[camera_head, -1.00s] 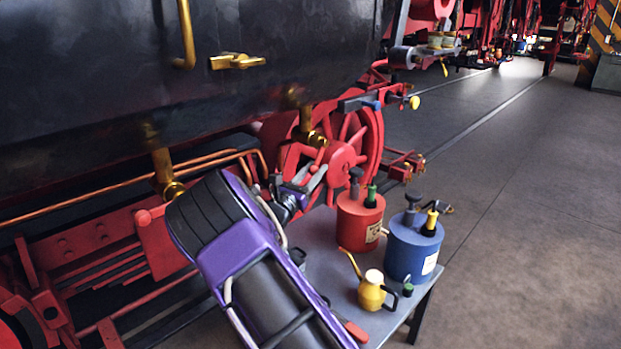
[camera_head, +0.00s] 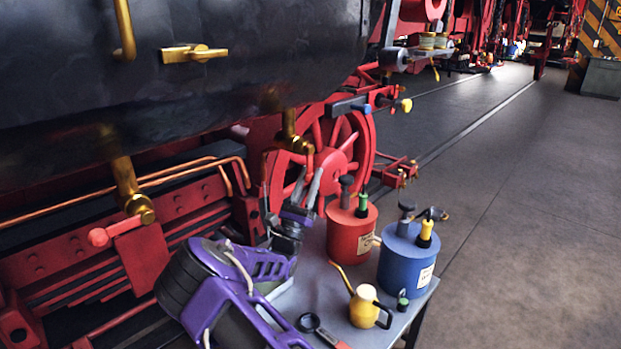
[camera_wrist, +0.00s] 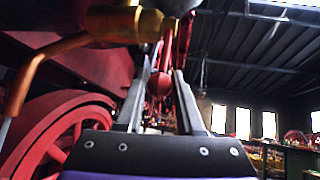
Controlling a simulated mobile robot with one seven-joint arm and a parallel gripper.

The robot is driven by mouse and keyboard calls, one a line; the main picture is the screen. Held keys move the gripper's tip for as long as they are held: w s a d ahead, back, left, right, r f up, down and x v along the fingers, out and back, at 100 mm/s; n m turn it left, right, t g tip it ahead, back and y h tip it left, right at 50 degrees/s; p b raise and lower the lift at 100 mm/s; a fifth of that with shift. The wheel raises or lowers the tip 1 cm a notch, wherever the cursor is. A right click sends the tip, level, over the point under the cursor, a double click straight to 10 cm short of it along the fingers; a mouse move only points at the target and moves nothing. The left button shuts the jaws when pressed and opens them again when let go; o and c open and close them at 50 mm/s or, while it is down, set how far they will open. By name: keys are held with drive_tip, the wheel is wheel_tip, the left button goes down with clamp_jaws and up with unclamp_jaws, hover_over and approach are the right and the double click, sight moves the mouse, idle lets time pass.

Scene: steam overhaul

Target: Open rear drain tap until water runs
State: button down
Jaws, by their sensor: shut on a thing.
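A brass drain tap (camera_head: 290,130) hangs under the dark cylinder in front of the red wheel, with a red lever (camera_head: 309,158) pointing down from it. My gripper (camera_head: 310,174) reaches up from below, its two grey fingers shut on this lever. In the wrist view the lever's red ball knob (camera_wrist: 160,84) sits between the fingers, below the brass tap body (camera_wrist: 125,22). A second brass tap (camera_head: 130,192) is further left; its red-knobbed lever (camera_head: 98,237) points sideways. I cannot tell which tap is the rear one. No running water shows at either tap.
A grey table (camera_head: 283,296) stands close to my arm. It holds a red can (camera_head: 347,235), a blue can (camera_head: 405,265), a yellow oil can (camera_head: 363,308) and a magnifier-like tool (camera_head: 308,322). Copper pipes (camera_head: 190,168) run beside the left tap. The floor at right is clear.

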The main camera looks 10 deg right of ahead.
idle(0.3)
drive_tip(key=c, duration=0.5)
unclamp_jaws()
drive_tip(key=v, duration=1.7)
drive_tip(key=shift+s+f, duration=0.1)
drive_tip(key=shift+f, duration=0.1)
drive_tip(key=shift+r, duration=0.1)
